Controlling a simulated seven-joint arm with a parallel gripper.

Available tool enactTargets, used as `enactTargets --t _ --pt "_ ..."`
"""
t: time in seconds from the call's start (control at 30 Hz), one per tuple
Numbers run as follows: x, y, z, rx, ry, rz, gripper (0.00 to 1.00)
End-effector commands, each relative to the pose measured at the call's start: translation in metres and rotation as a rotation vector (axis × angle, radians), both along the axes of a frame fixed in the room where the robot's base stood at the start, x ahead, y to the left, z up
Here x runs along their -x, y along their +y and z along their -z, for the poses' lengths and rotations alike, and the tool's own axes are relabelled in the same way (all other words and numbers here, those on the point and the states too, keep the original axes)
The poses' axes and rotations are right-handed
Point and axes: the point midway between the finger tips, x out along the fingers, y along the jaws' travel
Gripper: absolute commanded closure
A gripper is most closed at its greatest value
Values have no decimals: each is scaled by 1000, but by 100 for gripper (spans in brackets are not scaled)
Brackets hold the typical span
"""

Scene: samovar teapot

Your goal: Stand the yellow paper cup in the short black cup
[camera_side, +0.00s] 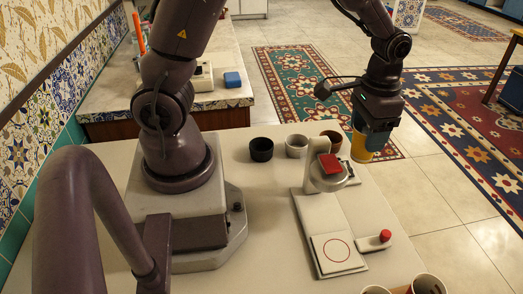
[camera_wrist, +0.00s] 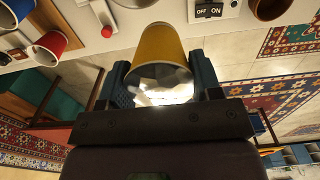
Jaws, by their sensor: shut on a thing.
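The yellow paper cup (camera_side: 361,150) is between the fingers of my gripper (camera_side: 371,138) at the back right of the table in the side view. My gripper is shut on it. In the wrist view the yellow cup (camera_wrist: 158,45) sits between both fingers (camera_wrist: 162,82), its pale inside facing the camera. In the side view it looks roughly upright, but its height above the table is hard to tell. The short black cup (camera_side: 261,149) stands at the back of the table, well left of my gripper, apart from it. The black cup does not show clearly in the wrist view.
A white cup (camera_side: 296,146) and a brown cup (camera_side: 332,139) stand between the black cup and my gripper. A dispenser with a red top (camera_side: 329,163) stands in front of them. A red-knobbed part (camera_side: 385,236) lies beside its white base. More paper cups (camera_side: 428,285) show at the front right.

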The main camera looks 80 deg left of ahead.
Motion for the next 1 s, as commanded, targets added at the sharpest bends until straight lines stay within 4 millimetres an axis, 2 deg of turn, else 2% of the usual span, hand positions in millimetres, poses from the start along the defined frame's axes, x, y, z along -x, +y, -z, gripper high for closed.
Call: enactTargets --t 0.43,0.73,1.0 --pt "-1 0 -5 1 -3 -1 51" --pt "0 1 -55 1 -6 -5 51" --pt "22 62 -52 1 -1 -173 51"
